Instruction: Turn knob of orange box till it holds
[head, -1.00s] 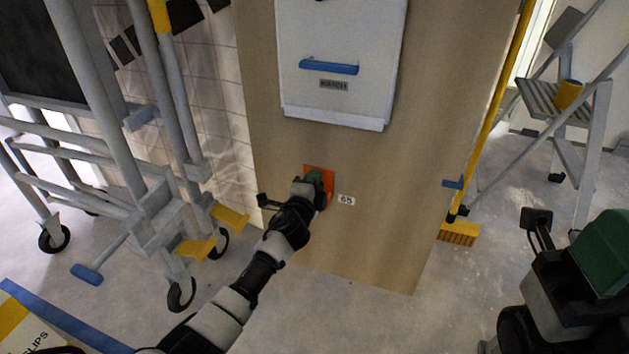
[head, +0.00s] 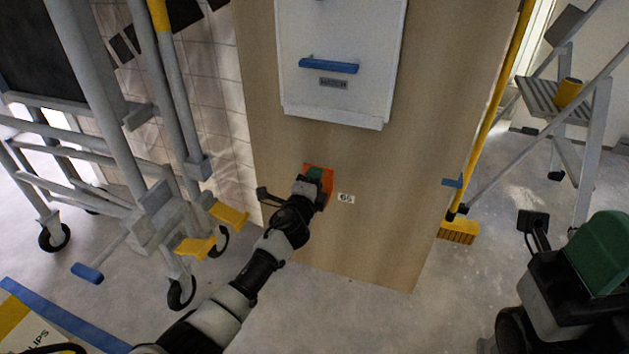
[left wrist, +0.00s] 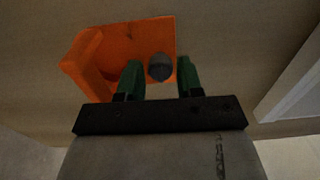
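The orange box (head: 326,181) is fixed low on the wooden panel; my left gripper (head: 316,175) covers part of it in the head view. In the left wrist view the orange box (left wrist: 120,42) shows a raised block on its left side and a round dark grey knob (left wrist: 160,67). The green fingers of my left gripper (left wrist: 160,80) stand apart, one on each side of the knob, with a small gap visible on the right. I cannot tell how deep the fingers reach over it. My right gripper (head: 600,252) is at the lower right, away from the panel; its fingers overlap.
A wheeled scaffold (head: 150,215) stands left. A yellow broom (head: 459,231) and a stepladder (head: 560,105) stand right.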

